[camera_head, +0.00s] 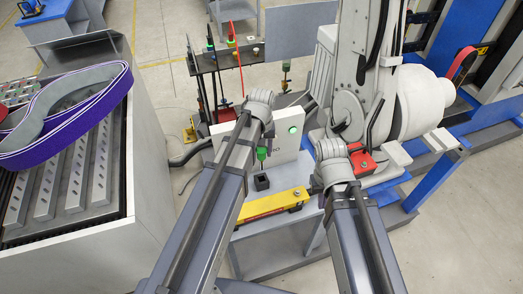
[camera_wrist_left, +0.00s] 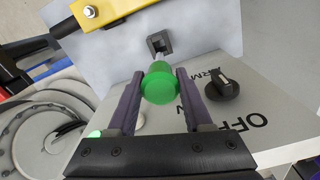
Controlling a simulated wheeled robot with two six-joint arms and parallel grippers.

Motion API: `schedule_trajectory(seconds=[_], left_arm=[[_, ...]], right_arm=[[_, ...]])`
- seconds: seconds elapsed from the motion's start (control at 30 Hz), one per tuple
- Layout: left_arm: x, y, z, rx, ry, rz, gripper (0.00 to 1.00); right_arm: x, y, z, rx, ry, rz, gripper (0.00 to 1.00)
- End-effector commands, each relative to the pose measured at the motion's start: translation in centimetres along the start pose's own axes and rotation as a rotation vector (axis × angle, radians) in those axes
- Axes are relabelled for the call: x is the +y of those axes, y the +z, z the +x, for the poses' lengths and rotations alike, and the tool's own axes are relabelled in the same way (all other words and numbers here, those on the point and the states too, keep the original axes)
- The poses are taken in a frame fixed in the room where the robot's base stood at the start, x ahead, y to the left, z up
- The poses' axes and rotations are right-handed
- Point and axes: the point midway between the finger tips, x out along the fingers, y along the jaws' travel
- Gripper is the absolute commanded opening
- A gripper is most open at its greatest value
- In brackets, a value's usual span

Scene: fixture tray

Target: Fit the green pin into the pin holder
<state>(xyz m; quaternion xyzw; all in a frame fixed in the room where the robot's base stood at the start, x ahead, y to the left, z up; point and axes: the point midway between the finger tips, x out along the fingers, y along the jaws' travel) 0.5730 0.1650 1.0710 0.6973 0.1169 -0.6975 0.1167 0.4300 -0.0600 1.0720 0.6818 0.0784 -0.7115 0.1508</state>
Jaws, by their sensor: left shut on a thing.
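The green pin (camera_wrist_left: 160,84) is between the two fingers of my left gripper (camera_wrist_left: 160,75) in the left wrist view. My left gripper (camera_head: 264,134) is shut on it, and in the head view the green pin (camera_head: 262,153) hangs below the gripper. The pin holder (camera_head: 261,182) is a small dark block on the grey table, just below the pin and apart from it. The pin holder (camera_wrist_left: 159,44) also shows beyond the pin in the left wrist view. My right wrist is right of the holder in the head view; its fingers cannot be made out.
A yellow bar (camera_head: 272,205) lies on the table in front of the holder. A pale control box (camera_head: 285,135) with a green button stands behind; its black knob (camera_wrist_left: 222,89) is near my left gripper. A red part (camera_head: 361,159) is by my right wrist.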

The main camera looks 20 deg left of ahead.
Motion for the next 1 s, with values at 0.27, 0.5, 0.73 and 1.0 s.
schedule_trajectory(seconds=[0.27,0.5,0.73,1.0], left_arm=[[0.0,0.0,2.5,0.000,0.000,0.000,0.00],[0.0,0.0,4.6,0.000,0.000,0.000,0.00],[0.0,0.0,5.4,0.000,0.000,0.000,0.00],[0.0,0.0,5.3,0.000,0.000,0.000,0.00]], right_arm=[[-0.2,-0.1,2.4,0.000,0.001,-0.005,0.00],[-0.4,-0.3,4.6,0.000,0.001,-0.006,0.00],[-0.5,-0.3,5.3,0.000,0.001,-0.007,0.00],[-0.5,-0.3,5.2,0.000,0.001,-0.007,0.00]])
